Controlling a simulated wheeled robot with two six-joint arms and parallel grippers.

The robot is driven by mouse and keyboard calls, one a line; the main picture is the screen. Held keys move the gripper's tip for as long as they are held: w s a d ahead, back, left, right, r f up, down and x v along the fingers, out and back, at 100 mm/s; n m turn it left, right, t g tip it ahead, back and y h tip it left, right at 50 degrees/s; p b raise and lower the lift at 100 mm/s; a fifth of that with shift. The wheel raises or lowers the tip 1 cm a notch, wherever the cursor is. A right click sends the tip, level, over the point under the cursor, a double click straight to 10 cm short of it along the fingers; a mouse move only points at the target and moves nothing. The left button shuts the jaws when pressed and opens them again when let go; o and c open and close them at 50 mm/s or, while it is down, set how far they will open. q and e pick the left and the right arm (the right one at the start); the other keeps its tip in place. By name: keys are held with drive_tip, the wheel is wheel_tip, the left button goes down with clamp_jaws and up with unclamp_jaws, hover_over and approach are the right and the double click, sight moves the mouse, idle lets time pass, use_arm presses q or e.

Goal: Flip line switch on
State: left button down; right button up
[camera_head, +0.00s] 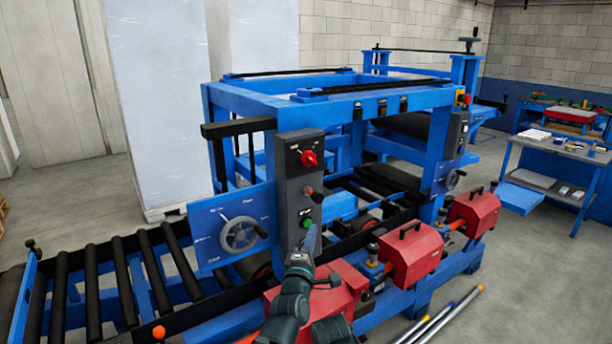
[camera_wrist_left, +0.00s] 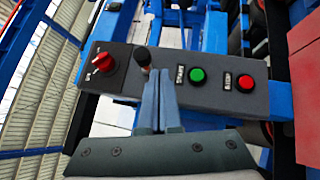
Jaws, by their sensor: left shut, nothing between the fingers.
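A dark grey control panel (camera_head: 297,180) stands upright on the blue machine frame. In the left wrist view the red rotary switch (camera_wrist_left: 103,62), the black-tipped lever (camera_wrist_left: 142,57), the green button (camera_wrist_left: 197,75) and a red button (camera_wrist_left: 245,83) lie in a row. My left gripper (camera_wrist_left: 156,74) is shut and empty, its fingertips close to the lever; contact cannot be told. The line switch's label is unreadable.
A blue panel with a handwheel (camera_head: 239,234) sits left of the control panel. Red motor housings (camera_head: 415,254) stand to the right. A roller conveyor (camera_head: 120,275) runs at the left. Metal rods (camera_head: 450,315) lie at the lower right, on open floor.

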use_arm(q)
drive_tip(key=s+a+r+n+t+y, duration=0.1)
drive_tip(key=a+r+n+t+y, duration=0.3)
drive_tip(key=r+n, duration=0.2)
drive_tip(key=shift+s+n+y, duration=0.15)
drive_tip(key=shift+n+y, duration=0.15)
drive_tip(key=shift+n, duration=0.6)
drive_tip(key=shift+r, duration=0.15)
drive_tip(key=p, duration=0.5)
approach(306, 159)
drive_tip(key=w+a, duration=0.2)
drive_tip(key=w, duration=0.2)
drive_tip(key=shift+w+d+r+p, duration=0.3)
drive_tip(key=shift+d+r+p, duration=0.05)
drive_tip(key=shift+r+p, duration=0.25)
drive_tip(key=shift+w+d+r+p, duration=0.25)
drive_tip(key=shift+d+r+p, duration=0.2)
drive_tip(key=shift+r, duration=0.15)
drive_tip(key=shift+w+d+r, duration=0.1)
drive_tip(key=shift+d+r, duration=0.1)
